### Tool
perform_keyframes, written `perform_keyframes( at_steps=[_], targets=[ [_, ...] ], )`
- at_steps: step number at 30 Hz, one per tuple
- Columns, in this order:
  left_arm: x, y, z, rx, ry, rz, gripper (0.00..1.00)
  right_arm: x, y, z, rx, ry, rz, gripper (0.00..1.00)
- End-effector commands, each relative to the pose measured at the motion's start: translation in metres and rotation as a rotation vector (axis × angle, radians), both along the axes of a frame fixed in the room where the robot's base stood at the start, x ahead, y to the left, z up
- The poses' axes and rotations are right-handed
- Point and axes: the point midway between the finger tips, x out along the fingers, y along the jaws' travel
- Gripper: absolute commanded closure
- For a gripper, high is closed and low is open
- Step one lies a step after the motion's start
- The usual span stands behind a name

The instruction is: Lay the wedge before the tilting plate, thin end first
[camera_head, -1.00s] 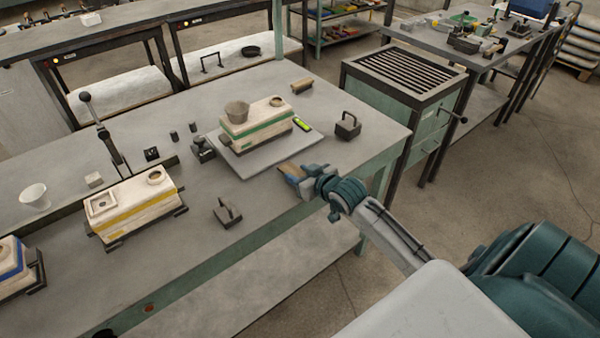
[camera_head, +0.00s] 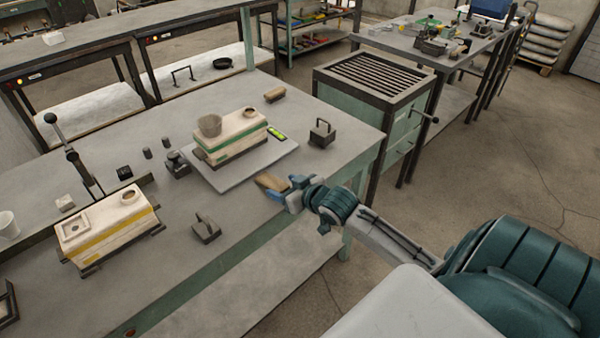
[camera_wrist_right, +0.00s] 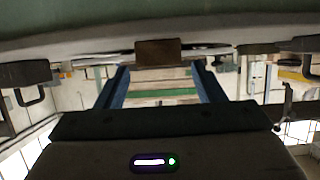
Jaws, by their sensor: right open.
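The wedge is a brown wooden block (camera_head: 270,183) on the bench, close to the near right edge of the grey plate (camera_head: 222,183); I cannot tell whether they touch. The plate carries a pale mould with a green stripe (camera_head: 232,140). My right gripper (camera_head: 288,188) is open at the wedge's near right end. In the right wrist view the wedge (camera_wrist_right: 158,52) shows between the blue fingertips of the right gripper (camera_wrist_right: 160,70), with the green-striped mould (camera_wrist_right: 160,93) beyond. Which end of the wedge is thin is too small to tell. My left gripper is out of view.
A dark handled weight (camera_head: 321,134) stands right of the plate, another (camera_head: 206,229) near the bench's front. A yellow-striped mould (camera_head: 108,228) and a lever (camera_head: 72,150) are on the left. A grated cabinet (camera_head: 372,80) stands beyond the bench's right end.

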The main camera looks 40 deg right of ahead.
Motion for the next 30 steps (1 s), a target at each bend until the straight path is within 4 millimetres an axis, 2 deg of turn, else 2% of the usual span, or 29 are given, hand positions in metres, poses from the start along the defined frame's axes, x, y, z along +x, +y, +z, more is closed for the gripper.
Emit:
perform_keyframes(
  at_steps=[3,12,18,26,29,30],
  targets=[
    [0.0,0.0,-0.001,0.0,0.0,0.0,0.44,-0.026,-0.002,0.01,-0.006,0.003,0.006,0.38],
    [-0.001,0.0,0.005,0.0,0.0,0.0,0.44,-0.066,-0.006,0.027,-0.005,0.003,0.001,0.38],
    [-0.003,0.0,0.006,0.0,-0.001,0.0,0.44,-0.076,-0.006,0.032,-0.001,0.001,0.001,0.38],
    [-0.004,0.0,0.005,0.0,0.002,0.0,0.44,-0.077,-0.006,0.032,0.001,0.0,0.0,0.38],
    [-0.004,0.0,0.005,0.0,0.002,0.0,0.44,-0.074,-0.015,0.017,-0.005,0.016,-0.02,0.38],
    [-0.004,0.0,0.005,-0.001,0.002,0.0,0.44,-0.073,-0.023,0.004,-0.012,0.031,-0.037,0.38]
  ],
)
